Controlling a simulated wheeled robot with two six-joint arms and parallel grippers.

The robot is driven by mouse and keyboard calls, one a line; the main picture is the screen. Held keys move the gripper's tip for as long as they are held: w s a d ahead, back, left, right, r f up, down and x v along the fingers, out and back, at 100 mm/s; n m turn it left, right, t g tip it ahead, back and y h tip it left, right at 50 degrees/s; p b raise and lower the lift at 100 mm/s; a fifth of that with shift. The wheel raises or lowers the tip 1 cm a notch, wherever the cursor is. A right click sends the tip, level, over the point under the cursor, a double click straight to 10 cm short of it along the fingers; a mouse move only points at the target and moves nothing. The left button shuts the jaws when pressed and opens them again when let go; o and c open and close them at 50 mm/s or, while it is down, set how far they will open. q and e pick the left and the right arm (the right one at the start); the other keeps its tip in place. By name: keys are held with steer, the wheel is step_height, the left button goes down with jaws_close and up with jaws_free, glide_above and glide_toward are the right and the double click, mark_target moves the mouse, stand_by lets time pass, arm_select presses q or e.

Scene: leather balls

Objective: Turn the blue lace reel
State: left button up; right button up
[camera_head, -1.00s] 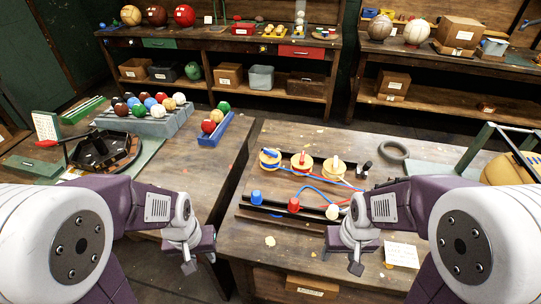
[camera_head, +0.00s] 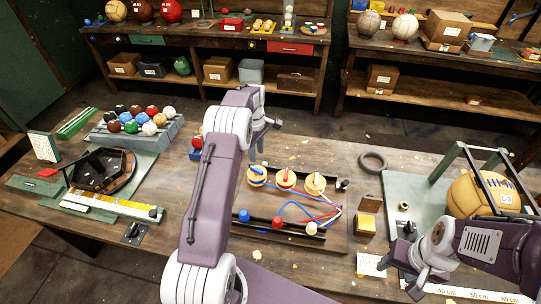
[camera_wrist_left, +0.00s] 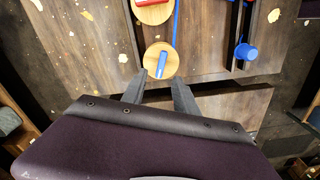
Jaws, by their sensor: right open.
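The blue lace reel (camera_head: 257,177) is a round wooden disc with a blue peg, leftmost of three reels on the dark board (camera_head: 336,239). It also shows in the left wrist view (camera_wrist_left: 160,60), just beyond the fingertips. The red-pegged reel (camera_head: 286,178) and white-pegged reel (camera_head: 315,184) stand to its right. My left gripper (camera_head: 259,149) is above and behind the blue reel; in its wrist view the fingers (camera_wrist_left: 158,78) are spread and empty. My right gripper (camera_head: 413,288) is open and empty at the front right.
Blue, red and white knobs (camera_head: 245,215) sit along the board's front, with laces (camera_head: 305,208) across it. A small box (camera_head: 368,213) and a dark ring (camera_head: 373,162) lie right of it. A green frame with a leather ball (camera_head: 478,196) stands further right.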

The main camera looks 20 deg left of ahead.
mark_target(257, 169)
arm_select(q)
steer(key=shift+s+a, duration=0.35)
steer(key=shift+s, duration=0.15)
steer(key=f+p, duration=0.1)
steer(key=f, duration=0.4)
steer(key=f+p, duration=0.1)
steer(key=f, duration=0.1)
steer(key=shift+w+d+f+p, duration=0.2)
steer(key=shift+w+f+p, duration=0.1)
steer(key=shift+w+f, duration=0.1)
steer(key=shift+s+a+f, duration=0.1)
steer(key=shift+s+f, duration=0.05)
steer(key=shift+f, duration=0.3)
arm_select(e)
steer(key=r, duration=0.3)
steer(key=shift+s+a, duration=0.1)
steer(key=shift+s, duration=0.15)
arm_select(q)
steer(key=c, duration=0.3)
jaws_close()
